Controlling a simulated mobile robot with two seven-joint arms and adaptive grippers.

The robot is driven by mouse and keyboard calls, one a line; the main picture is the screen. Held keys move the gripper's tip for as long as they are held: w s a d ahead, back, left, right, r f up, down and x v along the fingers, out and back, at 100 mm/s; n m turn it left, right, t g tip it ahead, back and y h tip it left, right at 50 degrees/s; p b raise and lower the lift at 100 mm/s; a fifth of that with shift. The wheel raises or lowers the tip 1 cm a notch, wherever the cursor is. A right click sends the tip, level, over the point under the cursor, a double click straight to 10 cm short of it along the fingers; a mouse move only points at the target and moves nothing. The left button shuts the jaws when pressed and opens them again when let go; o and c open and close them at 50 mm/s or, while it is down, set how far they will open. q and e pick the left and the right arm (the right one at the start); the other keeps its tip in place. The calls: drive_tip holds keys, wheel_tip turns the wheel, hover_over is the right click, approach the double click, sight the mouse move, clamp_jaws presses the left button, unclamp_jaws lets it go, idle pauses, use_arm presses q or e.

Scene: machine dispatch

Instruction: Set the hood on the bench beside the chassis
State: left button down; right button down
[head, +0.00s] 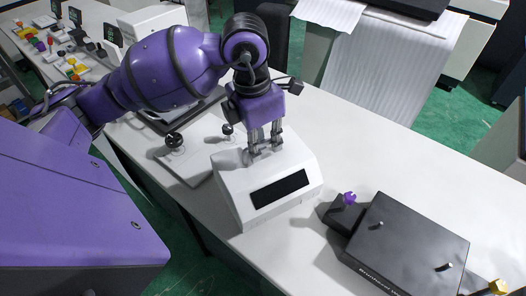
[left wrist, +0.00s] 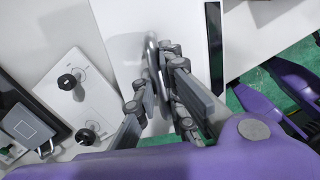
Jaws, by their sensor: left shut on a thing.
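The hood (head: 237,192), a white sloped cover with a dark window, is at the middle of the head view. My left gripper (head: 265,150) points down at its top and is shut on its handle. In the left wrist view, the fingers (left wrist: 165,95) close around this grey handle over the white hood (left wrist: 122,35). A low white unit with two black knobs, perhaps the chassis (head: 200,163), lies just left of the hood; it also shows in the left wrist view (left wrist: 75,105). I cannot tell whether the hood touches the bench.
The white bench (head: 355,150) has free room behind and right of the hood. A black box (head: 412,245) with pegs and a purple knob (head: 349,198) stand at the right. Small coloured parts (head: 75,68) lie at the far left. The bench's front edge is close to the hood.

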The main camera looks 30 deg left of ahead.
sight(263, 152)
use_arm(q)
drive_tip(key=shift+w+a+f, duration=0.25)
drive_tip(key=shift+w+f, duration=0.25)
drive_tip(key=shift+f, duration=0.05)
wheel_tip(263, 152, down, 3)
drive_tip(key=shift+a+f, duration=0.1)
drive_tip(key=shift+f, duration=0.05)
use_arm(e)
drive_tip(key=shift+s, duration=0.25)
use_arm(q)
drive_tip(key=c, duration=1.8)
unclamp_jaws()
drive_tip(key=shift+c, duration=0.2)
use_arm(e)
drive_tip(key=shift+w, duration=0.1)
use_arm(q)
drive_tip(key=shift+r, duration=0.3)
wheel_tip(263, 152, up, 11)
drive_tip(key=s, duration=0.1)
drive_tip(key=shift+a+r, duration=0.15)
drive_tip(key=shift+a, duration=0.3)
use_arm(e)
drive_tip(key=shift+r, duration=0.1)
